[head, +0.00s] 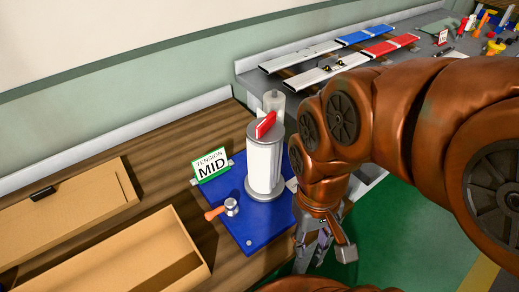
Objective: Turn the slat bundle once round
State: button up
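A pale upright cylinder (264,165), which may be the slat bundle, stands on a round grey base on a blue board (257,222). A red bar (265,125) sits across its grey top. A grey post shows behind it. I cannot make out separate slats. My gripper (322,256) points down to the right of the board, apart from the cylinder. Its fingers look spread, and I see nothing clearly held. My forearm covers the area right of the cylinder.
A sign reading TENSION MID (211,165) and an orange-handled lever (222,208) are on the board's left. Two cardboard trays (150,262) lie at left. Long pale profiles (300,56) with blue and red parts lie on the grey bench behind. Green floor is at right.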

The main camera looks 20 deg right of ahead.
aim_at(264, 183)
jog(key=u, duration=2.3)
jog(key=k, duration=0.85)
jog(key=z, duration=0.95)
jog(key=i, duration=0.5)
jog(key=u, duration=0.05)
